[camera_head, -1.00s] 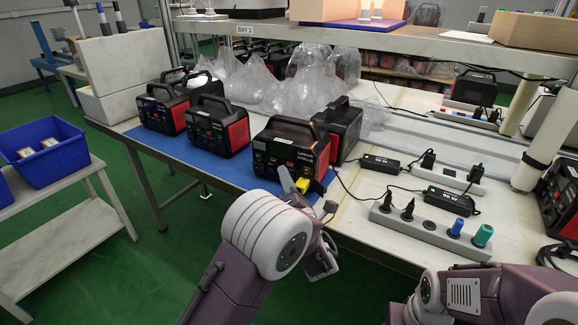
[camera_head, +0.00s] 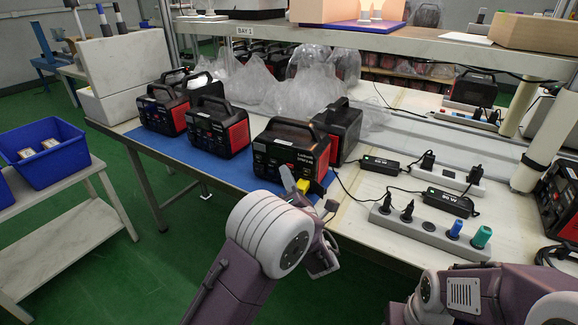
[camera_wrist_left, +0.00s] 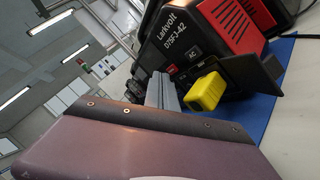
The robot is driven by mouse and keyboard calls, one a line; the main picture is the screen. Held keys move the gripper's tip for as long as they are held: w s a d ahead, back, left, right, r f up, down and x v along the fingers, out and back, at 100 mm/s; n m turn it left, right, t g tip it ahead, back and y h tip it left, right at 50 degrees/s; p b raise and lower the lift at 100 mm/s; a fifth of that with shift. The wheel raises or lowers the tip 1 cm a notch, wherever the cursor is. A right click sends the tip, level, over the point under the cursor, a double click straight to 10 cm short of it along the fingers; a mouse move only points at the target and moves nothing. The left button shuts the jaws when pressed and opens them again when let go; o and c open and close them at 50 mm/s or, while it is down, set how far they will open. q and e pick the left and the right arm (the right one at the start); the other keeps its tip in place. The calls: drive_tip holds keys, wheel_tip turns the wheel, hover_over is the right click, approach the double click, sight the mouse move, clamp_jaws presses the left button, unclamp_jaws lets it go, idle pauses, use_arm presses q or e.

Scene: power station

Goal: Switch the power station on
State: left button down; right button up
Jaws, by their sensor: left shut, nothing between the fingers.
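The nearest power station (camera_head: 291,150) is a black box with red sides and a top handle, upright on the blue mat. The wrist view shows its label "Larkvolt" and its dark front face (camera_wrist_left: 183,40) up close, tilted. A yellow plug (camera_wrist_left: 207,92) sits at the lower front, by an open black flap (camera_wrist_left: 250,74); the plug also shows in the head view (camera_head: 302,187). My left gripper (camera_head: 288,178) is shut and empty, its grey fingertips (camera_wrist_left: 162,88) at the front face beside the plug. I cannot tell whether they touch it. The fingers hide part of the front.
Several similar stations stand on the blue mat (camera_head: 180,150), one close behind the nearest. A grey power strip (camera_head: 432,232) and black adapters (camera_head: 450,201) lie to the right. Clear plastic bags (camera_head: 270,85) lie behind. A blue bin (camera_head: 45,150) stands at left. My right arm shows at lower right.

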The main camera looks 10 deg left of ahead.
use_arm(q)
drive_tip(key=shift+w+d, duration=0.1)
drive_tip(key=shift+w, duration=0.3)
idle(0.5)
drive_tip(key=shift+s+a+p, duration=0.25)
drive_tip(key=shift+s+p, duration=0.05)
drive_tip(key=shift+s, duration=0.55)
drive_tip(key=s, duration=0.2)
drive_tip(key=s+a, duration=0.1)
drive_tip(key=s, duration=0.1)
drive_tip(key=s+p, duration=0.1)
drive_tip(key=shift+s+a, duration=0.25)
drive_tip(key=shift+s, duration=0.15)
